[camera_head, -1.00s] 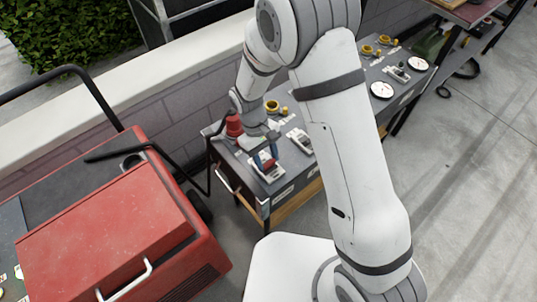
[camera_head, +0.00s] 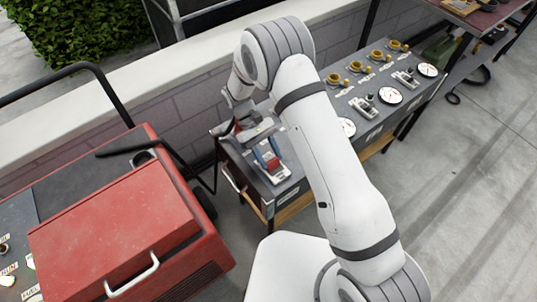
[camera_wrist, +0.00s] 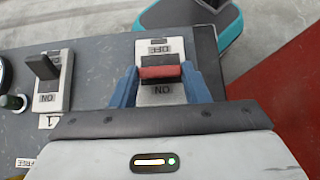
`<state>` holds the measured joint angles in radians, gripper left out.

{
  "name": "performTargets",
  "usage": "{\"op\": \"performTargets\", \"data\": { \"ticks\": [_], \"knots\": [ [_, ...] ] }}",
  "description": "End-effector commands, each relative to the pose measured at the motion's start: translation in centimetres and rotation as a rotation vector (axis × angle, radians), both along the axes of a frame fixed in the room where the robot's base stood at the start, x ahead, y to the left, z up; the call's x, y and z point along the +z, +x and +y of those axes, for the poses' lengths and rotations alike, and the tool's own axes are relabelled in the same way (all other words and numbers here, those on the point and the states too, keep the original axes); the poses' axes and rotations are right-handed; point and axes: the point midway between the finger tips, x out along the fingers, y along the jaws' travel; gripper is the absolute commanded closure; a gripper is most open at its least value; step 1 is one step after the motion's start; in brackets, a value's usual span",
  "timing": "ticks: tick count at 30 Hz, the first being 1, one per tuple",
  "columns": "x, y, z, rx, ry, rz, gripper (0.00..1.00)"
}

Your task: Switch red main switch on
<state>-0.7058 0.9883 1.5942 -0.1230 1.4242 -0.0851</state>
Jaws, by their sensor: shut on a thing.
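The red switch handle (camera_wrist: 160,73) sits on a white plate (camera_wrist: 152,47) in the wrist view. The plate has OFF at its top and ON at its bottom, both upside down. My gripper (camera_wrist: 160,79) has its blue fingers shut on the handle, one at each side. In the head view the plate (camera_head: 279,177) lies on the dark bench top, with my gripper (camera_head: 267,157) tilted over it from the upper left. The handle's base is hidden, so I cannot tell its exact position.
A black switch (camera_wrist: 43,67) on its own plate stands to the left in the wrist view. The dark bench (camera_head: 376,130) carries dials, several yellow knobs and more switches, partly behind my arm. A red box (camera_head: 115,225) with a handle stands left of the bench.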

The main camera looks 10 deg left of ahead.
Motion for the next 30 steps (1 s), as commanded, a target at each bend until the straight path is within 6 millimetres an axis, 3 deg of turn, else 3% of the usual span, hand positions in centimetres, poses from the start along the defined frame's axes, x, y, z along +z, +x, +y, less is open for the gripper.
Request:
{"op": "performTargets", "data": {
  "ticks": [8, 9, 17, 25, 30],
  "knots": [
    [0.2, 0.2, 0.1, 0.002, 0.003, -0.005, 0.81],
    [0.2, 0.2, 0.1, 0.002, 0.003, -0.005, 0.57],
    [0.1, 0.1, 0.0, 0.001, 0.002, -0.002, 0.36],
    [0.3, 0.1, 0.0, 0.000, 0.002, -0.002, 0.36],
    [2.5, 0.1, 0.1, 0.000, 0.004, -0.005, 0.36]
  ]
}}
